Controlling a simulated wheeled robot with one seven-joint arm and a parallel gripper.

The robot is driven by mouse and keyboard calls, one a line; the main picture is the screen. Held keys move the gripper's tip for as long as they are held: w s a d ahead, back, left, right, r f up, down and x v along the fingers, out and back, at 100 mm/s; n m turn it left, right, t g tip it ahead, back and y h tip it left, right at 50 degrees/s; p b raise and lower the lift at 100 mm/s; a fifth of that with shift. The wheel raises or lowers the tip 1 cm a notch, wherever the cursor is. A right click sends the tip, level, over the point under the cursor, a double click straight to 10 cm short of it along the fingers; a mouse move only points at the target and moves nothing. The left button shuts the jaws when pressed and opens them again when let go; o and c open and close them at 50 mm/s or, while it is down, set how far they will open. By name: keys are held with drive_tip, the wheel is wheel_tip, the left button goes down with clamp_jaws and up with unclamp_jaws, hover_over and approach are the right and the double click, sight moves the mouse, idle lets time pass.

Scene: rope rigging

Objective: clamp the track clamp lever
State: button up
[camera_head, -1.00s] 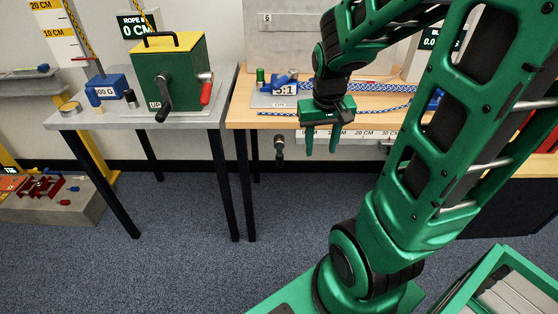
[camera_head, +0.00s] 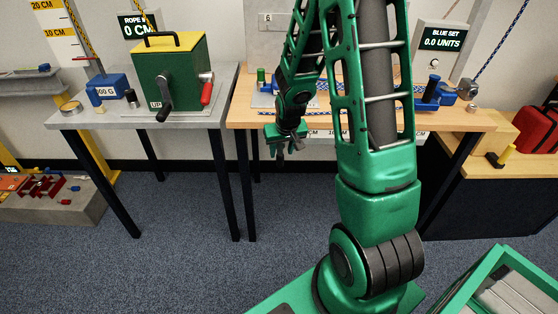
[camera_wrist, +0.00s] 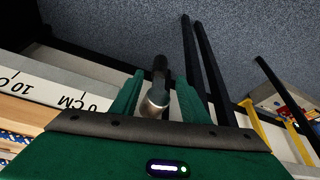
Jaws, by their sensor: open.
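The track clamp lever shows in the wrist view as a dark handle with a rounded metal end (camera_wrist: 156,101). It lies between the two green fingers of my gripper (camera_wrist: 160,82), with a finger on each side. My gripper is open, and I cannot tell whether either finger touches the lever. In the head view my gripper (camera_head: 281,151) is at the front edge of the wooden table, below the tabletop, and largely hides the lever. The white ruler track (camera_wrist: 62,90) runs along that edge, on the left in the wrist view.
The wooden table (camera_head: 463,118) carries a blue clamp (camera_head: 430,95) at its right end. A grey table (camera_head: 193,120) with a green winch box (camera_head: 170,77) stands to the left. Table legs show beyond my fingers in the wrist view. The carpet in front is clear.

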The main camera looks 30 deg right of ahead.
sight(281, 156)
drive_tip(key=shift+x, duration=3.85)
clamp_jaws()
